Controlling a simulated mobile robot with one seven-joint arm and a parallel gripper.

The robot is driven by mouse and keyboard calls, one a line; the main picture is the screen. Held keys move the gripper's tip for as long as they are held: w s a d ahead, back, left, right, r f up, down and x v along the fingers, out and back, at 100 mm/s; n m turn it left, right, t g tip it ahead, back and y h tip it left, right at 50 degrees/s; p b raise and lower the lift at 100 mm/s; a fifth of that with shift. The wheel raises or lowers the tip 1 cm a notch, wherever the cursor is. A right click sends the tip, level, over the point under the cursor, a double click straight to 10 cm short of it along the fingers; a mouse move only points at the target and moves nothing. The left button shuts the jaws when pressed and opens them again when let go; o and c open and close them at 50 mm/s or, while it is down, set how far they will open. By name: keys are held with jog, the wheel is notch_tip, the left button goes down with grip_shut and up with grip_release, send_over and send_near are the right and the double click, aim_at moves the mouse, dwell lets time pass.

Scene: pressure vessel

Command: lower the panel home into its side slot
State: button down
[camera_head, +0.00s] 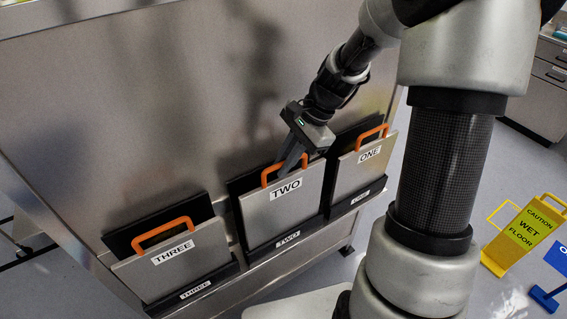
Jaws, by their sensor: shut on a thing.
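The grey panel labelled TWO (283,212) stands upright on the side of the large metal vessel (130,90). It has an orange handle (266,175) on its top edge. My gripper (288,166) comes down from above and is shut on this handle; my fingers hide part of it. The black side slot labelled TWO (289,236) is directly below the panel, and the panel's lower edge meets its front lip in this view. I cannot tell how deep the panel sits. A black backing (235,195) shows behind it.
Panel THREE (175,261) stands in its slot to the left, and panel ONE (360,165) to the right, both with orange handles. A yellow wet floor sign (525,232) and a blue sign (558,258) stand at the right. Grey drawers (545,80) are at the far right.

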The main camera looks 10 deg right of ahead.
jog(key=shift+f, duration=0.4)
jog(key=shift+f+b, duration=0.2)
jog(key=shift+b, duration=0.2)
jog(key=c, duration=1.8)
grip_release()
jog(key=shift+r, duration=0.3)
jog(key=v, duration=1.2)
jog(key=shift+r+p, duration=0.3)
jog(key=shift+p, duration=0.05)
